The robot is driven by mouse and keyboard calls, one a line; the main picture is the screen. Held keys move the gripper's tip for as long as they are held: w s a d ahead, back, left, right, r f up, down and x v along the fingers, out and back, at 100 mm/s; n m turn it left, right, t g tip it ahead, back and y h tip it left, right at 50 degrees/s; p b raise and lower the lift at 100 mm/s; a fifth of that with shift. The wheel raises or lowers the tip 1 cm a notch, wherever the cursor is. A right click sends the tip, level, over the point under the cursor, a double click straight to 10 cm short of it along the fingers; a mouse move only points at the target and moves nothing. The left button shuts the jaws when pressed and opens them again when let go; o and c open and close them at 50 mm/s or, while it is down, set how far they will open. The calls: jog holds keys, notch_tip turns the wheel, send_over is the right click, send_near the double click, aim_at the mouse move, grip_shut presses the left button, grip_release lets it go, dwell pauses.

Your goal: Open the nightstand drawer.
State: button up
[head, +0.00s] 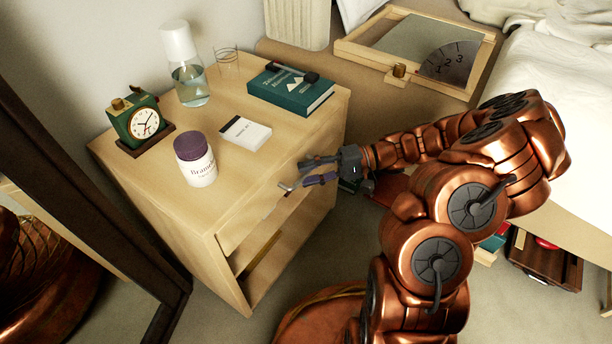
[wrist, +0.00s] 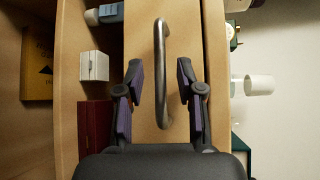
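The wooden nightstand (head: 240,128) stands at the left in the head view. Its drawer front (wrist: 145,40) fills the middle of the wrist view and looks shut. A curved metal handle (wrist: 160,60) is fixed to it. My gripper (wrist: 160,88) is open at the drawer front, with one purple-padded finger on each side of the handle. The lower part of the handle lies between the fingers, with gaps visible on both sides. In the head view my gripper (head: 305,178) is at the nightstand's front, where the arm and fingers hide part of the drawer.
On the nightstand top stand a clock (head: 143,122), a purple-lidded jar (head: 195,160), a bottle (head: 188,75), a glass (head: 226,62), a teal book (head: 292,90) and a small white box (head: 245,133). An open shelf (wrist: 95,30) below the drawer holds boxes. The bed (head: 560,90) is right.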

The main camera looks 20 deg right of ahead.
jog(key=shift+w+a, duration=0.1)
jog(key=shift+a, duration=0.45)
jog(key=shift+c, duration=0.4)
grip_shut()
